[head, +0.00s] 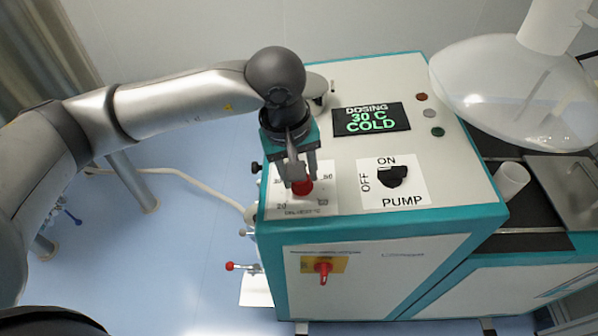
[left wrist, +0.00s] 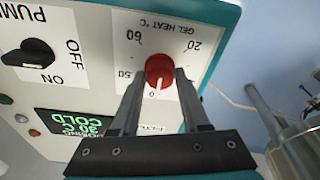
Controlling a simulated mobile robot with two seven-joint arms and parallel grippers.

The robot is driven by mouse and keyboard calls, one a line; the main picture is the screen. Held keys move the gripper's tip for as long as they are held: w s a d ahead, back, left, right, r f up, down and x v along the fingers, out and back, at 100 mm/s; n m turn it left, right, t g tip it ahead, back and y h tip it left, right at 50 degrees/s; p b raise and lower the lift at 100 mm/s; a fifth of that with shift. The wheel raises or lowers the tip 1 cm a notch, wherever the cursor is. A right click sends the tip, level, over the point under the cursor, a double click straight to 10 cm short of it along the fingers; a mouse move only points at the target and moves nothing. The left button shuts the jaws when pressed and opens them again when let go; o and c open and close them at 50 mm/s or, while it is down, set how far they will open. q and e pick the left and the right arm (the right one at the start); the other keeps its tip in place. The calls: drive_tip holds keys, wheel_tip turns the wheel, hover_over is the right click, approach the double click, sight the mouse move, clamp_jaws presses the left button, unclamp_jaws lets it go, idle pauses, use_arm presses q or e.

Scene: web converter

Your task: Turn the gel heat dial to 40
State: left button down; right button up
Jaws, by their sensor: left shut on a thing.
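The red gel heat dial (head: 303,188) sits on a white scale plate at the near left of the machine top. My left gripper (head: 297,175) points down at it and is shut on it. In the left wrist view the two fingers (left wrist: 159,75) flank the dial (left wrist: 158,65). Its white pointer mark faces the gripper side, near a number of which only a 0 shows. The 20, 50 and 60 marks are visible; a finger hides part of the scale. The display (head: 371,119) reads DOSING, 30 C, COLD. My right gripper is out of view.
The black pump knob (head: 392,177) is right of the dial. Small red, grey and green buttons (head: 429,113) are beyond it. A red switch on a yellow plate (head: 323,268) is on the front face.

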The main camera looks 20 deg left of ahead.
use_arm(q)
drive_tip(key=c, duration=0.8)
unclamp_jaws()
drive_tip(key=o, duration=0.4)
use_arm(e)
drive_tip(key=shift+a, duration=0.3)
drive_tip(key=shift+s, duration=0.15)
use_arm(q)
drive_tip(key=shift+r, duration=0.3)
drive_tip(key=r, duration=0.4)
drive_tip(key=s+a+r+p, duration=0.1)
drive_tip(key=r, duration=0.4)
drive_tip(key=s+r+p, duration=0.1)
drive_tip(key=r, duration=0.4)
drive_tip(key=shift+s+a+r, duration=0.15)
drive_tip(key=shift+s+r, duration=0.1)
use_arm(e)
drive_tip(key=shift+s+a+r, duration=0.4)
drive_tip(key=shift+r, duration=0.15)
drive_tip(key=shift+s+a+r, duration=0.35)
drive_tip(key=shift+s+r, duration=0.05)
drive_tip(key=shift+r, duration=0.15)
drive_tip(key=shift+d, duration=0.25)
